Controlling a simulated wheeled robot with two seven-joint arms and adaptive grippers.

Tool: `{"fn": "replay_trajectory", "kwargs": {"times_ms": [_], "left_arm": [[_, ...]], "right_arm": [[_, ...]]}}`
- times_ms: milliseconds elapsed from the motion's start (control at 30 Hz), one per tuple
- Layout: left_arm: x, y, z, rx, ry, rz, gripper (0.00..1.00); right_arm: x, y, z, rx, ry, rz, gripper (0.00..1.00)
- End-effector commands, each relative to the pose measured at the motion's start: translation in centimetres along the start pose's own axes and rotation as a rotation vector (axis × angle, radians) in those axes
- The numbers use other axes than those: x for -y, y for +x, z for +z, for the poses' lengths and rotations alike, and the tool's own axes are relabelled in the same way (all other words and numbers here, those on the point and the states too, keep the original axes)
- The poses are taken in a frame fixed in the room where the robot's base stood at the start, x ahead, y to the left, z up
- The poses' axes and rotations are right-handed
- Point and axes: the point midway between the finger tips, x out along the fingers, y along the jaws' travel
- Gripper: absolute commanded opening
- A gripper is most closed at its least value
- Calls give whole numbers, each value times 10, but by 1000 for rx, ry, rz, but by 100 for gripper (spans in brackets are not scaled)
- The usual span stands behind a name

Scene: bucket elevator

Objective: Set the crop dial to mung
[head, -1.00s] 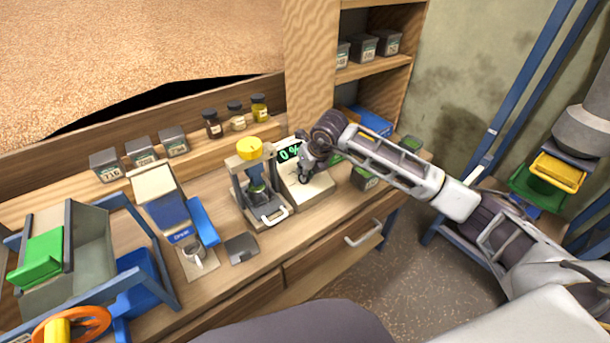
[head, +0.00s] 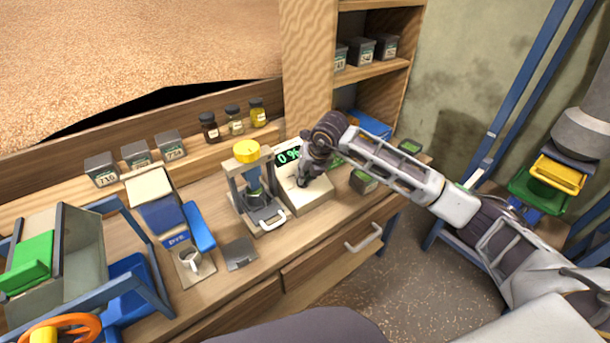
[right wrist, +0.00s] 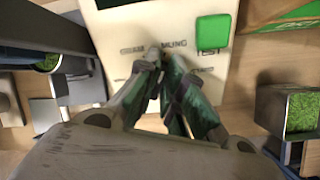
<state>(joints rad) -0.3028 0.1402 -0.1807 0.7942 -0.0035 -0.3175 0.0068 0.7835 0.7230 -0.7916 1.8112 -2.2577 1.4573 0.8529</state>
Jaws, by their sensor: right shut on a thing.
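The cream meter box (head: 306,201) stands on the bench with a dark display (head: 287,156) reading a green "0 %". My right gripper (head: 302,183) is over the top of its panel. In the right wrist view, my right gripper (right wrist: 157,66) is shut on the small crop dial (right wrist: 154,51), whose top edge shows between the fingertips. Labels like "GRAM" and "MUNG" (right wrist: 174,43) lie on either side of the dial. The fingers hide most of it, so I cannot tell which label it points to. My left gripper is not in view.
A green button (right wrist: 213,33) sits right of the dial. A press with a yellow knob (head: 246,151) stands close left of the meter. A small box of green grain (head: 363,181) stands to the right. Labelled tins and jars (head: 235,120) line the back ledge.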

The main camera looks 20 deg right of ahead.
Motion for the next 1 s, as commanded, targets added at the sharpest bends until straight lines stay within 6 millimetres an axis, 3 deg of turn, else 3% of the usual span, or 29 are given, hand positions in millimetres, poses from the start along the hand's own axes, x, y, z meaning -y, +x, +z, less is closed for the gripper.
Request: {"fn": "replay_trajectory", "kwargs": {"times_ms": [200,667,1000], "left_arm": [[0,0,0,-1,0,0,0],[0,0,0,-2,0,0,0],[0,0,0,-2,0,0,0]], "right_arm": [[0,0,0,1,0,0,31],[0,-5,1,1,-1,1,31],[0,-42,1,2,-1,0,31]]}}
